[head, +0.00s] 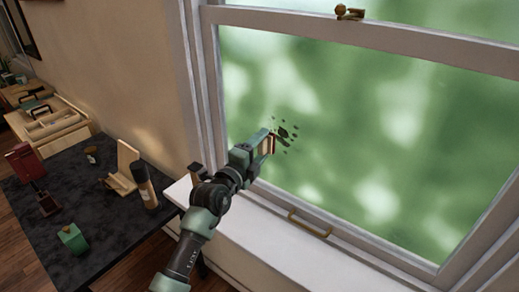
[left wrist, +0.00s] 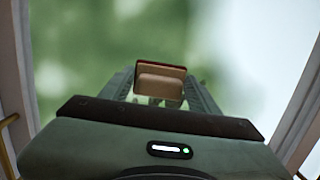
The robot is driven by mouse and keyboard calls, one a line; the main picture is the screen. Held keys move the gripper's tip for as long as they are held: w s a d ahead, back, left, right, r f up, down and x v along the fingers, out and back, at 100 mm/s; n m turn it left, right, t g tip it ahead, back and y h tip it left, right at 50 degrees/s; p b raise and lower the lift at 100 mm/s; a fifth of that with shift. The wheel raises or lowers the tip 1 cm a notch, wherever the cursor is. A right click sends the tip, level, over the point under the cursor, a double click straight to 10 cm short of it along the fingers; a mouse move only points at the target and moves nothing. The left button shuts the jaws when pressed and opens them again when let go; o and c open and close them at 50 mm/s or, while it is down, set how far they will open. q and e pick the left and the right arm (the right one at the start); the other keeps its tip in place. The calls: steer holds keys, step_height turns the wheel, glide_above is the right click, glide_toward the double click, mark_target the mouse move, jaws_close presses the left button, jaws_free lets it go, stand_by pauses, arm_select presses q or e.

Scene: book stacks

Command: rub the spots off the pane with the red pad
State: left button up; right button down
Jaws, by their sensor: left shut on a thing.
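The window pane (head: 380,150) shows blurred green behind it, with a cluster of dark spots (head: 283,132) near its lower left. My left gripper (head: 264,146) is shut on the red pad (head: 271,144), right at the left edge of the spots. In the left wrist view the pad (left wrist: 160,82) sits between the fingers, a tan block with a reddish edge, facing the pane. I cannot tell whether the pad touches the glass. Some of the spots may be hidden behind the pad and gripper. My right gripper does not show.
A white sill (head: 260,245) runs below the window, with a brass handle (head: 309,224) on the sash. A dark table (head: 95,205) at the left holds a bottle (head: 145,186), a green box (head: 72,238) and a wooden stand (head: 122,170). A brass latch (head: 349,12) sits above.

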arm_select(q)
steer(key=shift+x, duration=0.85)
stand_by(0.4)
steer(key=shift+d, duration=0.1)
